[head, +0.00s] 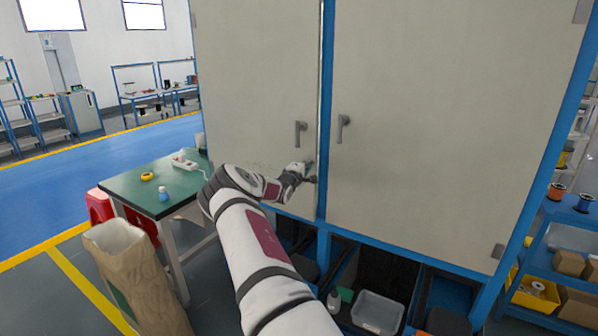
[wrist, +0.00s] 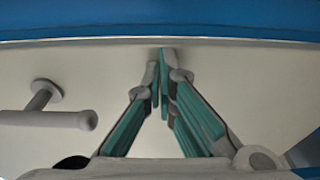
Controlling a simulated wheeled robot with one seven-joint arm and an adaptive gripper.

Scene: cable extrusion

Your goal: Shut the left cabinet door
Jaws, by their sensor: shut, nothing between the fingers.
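The left cabinet door (head: 255,75) is a large pale panel with a grey lever handle (head: 300,132) near its right edge. It lies close to the blue frame post (head: 326,100); I cannot tell whether a small gap remains. My gripper (head: 311,172) is shut and empty, just below the handle at the door's right edge. In the wrist view my gripper (wrist: 164,62) has its green-padded fingers together in front of the pale door surface (wrist: 240,80), tips toward the door's edge. The handle (wrist: 45,112) shows to the left. I cannot tell whether the fingertips touch the door.
The right cabinet door (head: 450,110) looks shut. Below are open compartments with a grey bin (head: 378,312). A green-topped table (head: 150,190) and a paper sack (head: 135,280) stand at left. A blue shelf (head: 570,240) stands at right. Blue floor (head: 60,190) is clear beyond.

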